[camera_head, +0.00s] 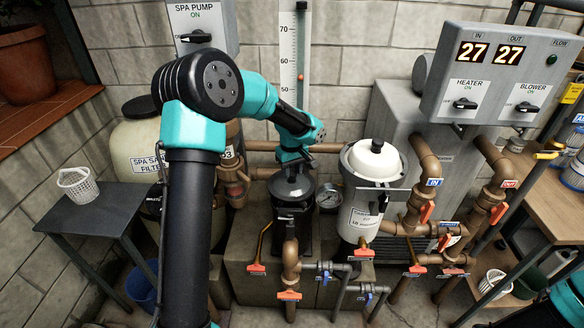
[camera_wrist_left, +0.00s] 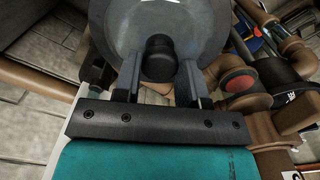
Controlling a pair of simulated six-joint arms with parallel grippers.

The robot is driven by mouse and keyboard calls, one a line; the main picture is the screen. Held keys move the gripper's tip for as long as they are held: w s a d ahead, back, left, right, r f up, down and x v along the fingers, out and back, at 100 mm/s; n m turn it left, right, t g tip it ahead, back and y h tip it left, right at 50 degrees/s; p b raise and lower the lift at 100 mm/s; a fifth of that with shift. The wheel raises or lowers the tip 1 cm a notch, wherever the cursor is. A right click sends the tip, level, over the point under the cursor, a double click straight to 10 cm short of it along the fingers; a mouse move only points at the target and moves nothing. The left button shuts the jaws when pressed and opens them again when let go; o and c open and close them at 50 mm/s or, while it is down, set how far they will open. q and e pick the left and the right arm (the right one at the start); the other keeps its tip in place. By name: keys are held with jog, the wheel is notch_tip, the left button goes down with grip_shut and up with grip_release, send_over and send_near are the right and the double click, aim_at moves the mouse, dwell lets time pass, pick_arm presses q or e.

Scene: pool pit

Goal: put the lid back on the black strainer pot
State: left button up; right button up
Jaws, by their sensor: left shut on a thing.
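The black strainer pot (camera_head: 290,228) stands upright on a ledge in the middle of the head view. Its round, dark see-through lid (camera_head: 291,188) is at the pot's mouth, below my left gripper (camera_head: 294,160). I cannot tell whether the lid rests on the rim or hovers just above it. In the left wrist view the lid (camera_wrist_left: 205,35) fills the top middle. The fingers of my left gripper (camera_wrist_left: 160,76) stand on either side of its black knob (camera_wrist_left: 158,58), shut on it. The pot is hidden behind the lid there. My right gripper is out of view.
A white filter pot (camera_head: 372,200) with a pressure gauge (camera_head: 329,197) beside it stands close to the right. Pipes and red-handled valves (camera_head: 290,295) crowd the front. A white basket (camera_head: 77,184) sits on a dark side table (camera_head: 110,215) at left, with bare room around it.

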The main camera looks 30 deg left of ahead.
aim_at(292, 182)
pick_arm(q)
jog(key=shift+f, duration=2.55)
jog(key=shift+f, duration=0.3)
dwell(0.5)
jog(key=o, duration=1)
jog(key=shift+o, duration=0.4)
jog(key=shift+r, duration=3.5)
grip_shut()
